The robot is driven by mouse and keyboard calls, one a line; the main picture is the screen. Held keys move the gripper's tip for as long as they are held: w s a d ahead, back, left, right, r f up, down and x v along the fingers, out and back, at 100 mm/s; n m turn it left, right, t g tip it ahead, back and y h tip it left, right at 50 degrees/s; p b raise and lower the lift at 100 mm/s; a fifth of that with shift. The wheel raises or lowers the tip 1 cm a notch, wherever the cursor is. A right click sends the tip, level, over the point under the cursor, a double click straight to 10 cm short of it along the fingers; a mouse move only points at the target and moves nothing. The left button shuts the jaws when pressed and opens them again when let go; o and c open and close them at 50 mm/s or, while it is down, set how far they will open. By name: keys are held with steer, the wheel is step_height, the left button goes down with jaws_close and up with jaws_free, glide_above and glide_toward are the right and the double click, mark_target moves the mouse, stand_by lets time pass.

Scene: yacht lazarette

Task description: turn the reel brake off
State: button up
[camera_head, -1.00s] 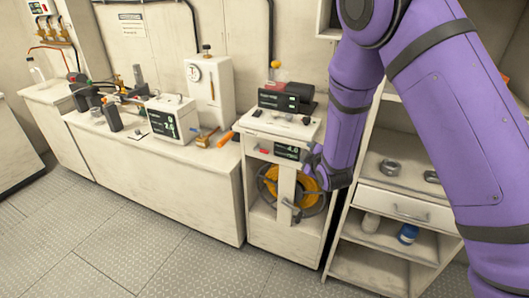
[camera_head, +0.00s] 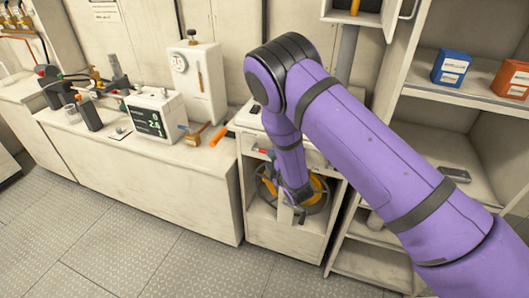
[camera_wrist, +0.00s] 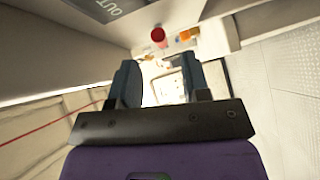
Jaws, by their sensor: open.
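The yellow reel (camera_head: 318,188) sits inside the open bay of the white cabinet (camera_head: 285,238), behind a pale upright post. My arm covers its middle. A small red part (camera_head: 263,151) shows on the cabinet front above the reel. I cannot tell which part is the brake control; the grey lever seen on the post earlier is mostly hidden by my gripper. My gripper (camera_head: 299,207) is in front of the reel bay by the post. In the wrist view my gripper (camera_wrist: 163,78) is open, with nothing clearly between its fingers. A red round knob (camera_wrist: 158,34) shows beyond the fingertips.
A long white counter (camera_head: 150,185) with a gauge box and a display box (camera_head: 157,118) stands left of the cabinet. Shelves (camera_head: 440,140) with a blue box (camera_head: 452,67) and an orange box (camera_head: 511,79) stand right. The floor (camera_head: 120,245) in front is clear.

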steer(key=x, duration=0.6)
jaws_close()
